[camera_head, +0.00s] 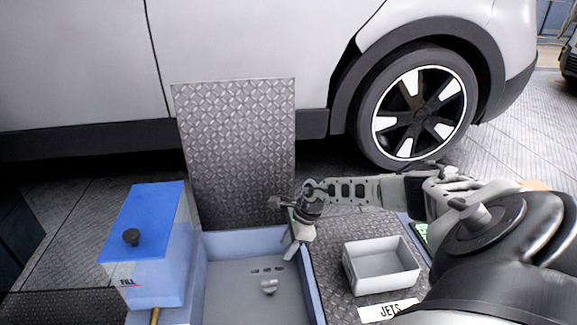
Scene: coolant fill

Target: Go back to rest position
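My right gripper (281,228) is at the centre, over the back right edge of the blue-rimmed tray (240,240). Its arm comes in from the right. Its fingers look spread apart, with nothing visible between them. My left gripper is not in this view.
A blue-topped tank (150,215) marked FILL, with a black knob (131,237), stands left of the tray. A grey bin (381,267) sits on the right behind a JETS label (388,310). An upright tread-plate panel (235,140) and a white car (240,50) stand behind.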

